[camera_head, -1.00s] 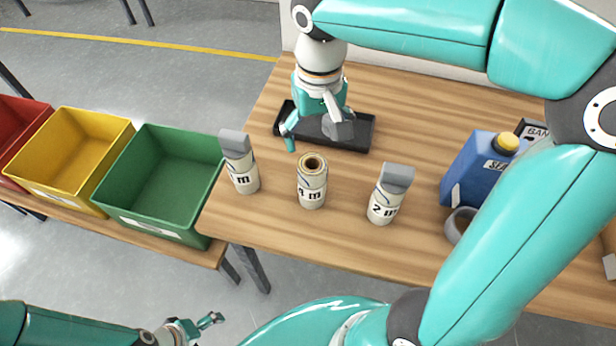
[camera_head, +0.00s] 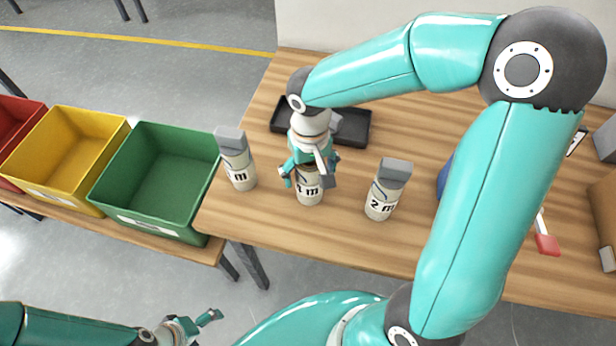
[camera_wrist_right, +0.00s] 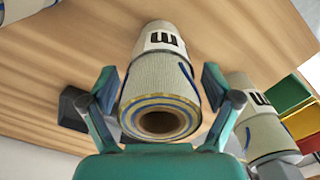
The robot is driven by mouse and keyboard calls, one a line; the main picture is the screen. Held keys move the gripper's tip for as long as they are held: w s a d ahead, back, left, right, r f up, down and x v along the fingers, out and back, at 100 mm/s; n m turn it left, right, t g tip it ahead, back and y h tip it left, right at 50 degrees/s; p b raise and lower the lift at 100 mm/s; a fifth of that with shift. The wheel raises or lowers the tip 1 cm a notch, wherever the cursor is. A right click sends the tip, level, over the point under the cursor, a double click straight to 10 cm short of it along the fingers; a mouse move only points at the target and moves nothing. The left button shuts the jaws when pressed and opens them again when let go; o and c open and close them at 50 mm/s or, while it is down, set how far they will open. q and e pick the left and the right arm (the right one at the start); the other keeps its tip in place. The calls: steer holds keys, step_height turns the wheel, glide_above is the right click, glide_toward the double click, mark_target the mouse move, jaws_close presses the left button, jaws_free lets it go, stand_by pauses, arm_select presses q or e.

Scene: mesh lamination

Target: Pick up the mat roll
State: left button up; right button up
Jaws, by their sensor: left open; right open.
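The mat roll (camera_head: 308,193), a pale upright cylinder labelled "1 m", stands on the wooden table. Its brown hollow core and blue-and-yellow rim show in the right wrist view (camera_wrist_right: 160,100). My right gripper (camera_head: 307,178) is open at its upper part, with one finger on either side. In the wrist view gaps show between both fingers and the roll. The gripper partly hides the roll's top in the head view. My left gripper (camera_head: 207,322) is open and empty at the bottom left, away from the table.
Two grey-capped rolls stand on either side, the left roll (camera_head: 240,172) and the "2 m" roll (camera_head: 379,203). A black tray (camera_head: 356,127) lies behind. Green (camera_head: 150,212), yellow (camera_head: 45,180) and red bins stand left. My right arm mostly hides a blue container (camera_head: 443,178).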

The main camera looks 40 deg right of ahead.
steer(key=shift+f, duration=0.15)
steer(key=c, duration=1.3)
steer(key=shift+r, duration=0.2)
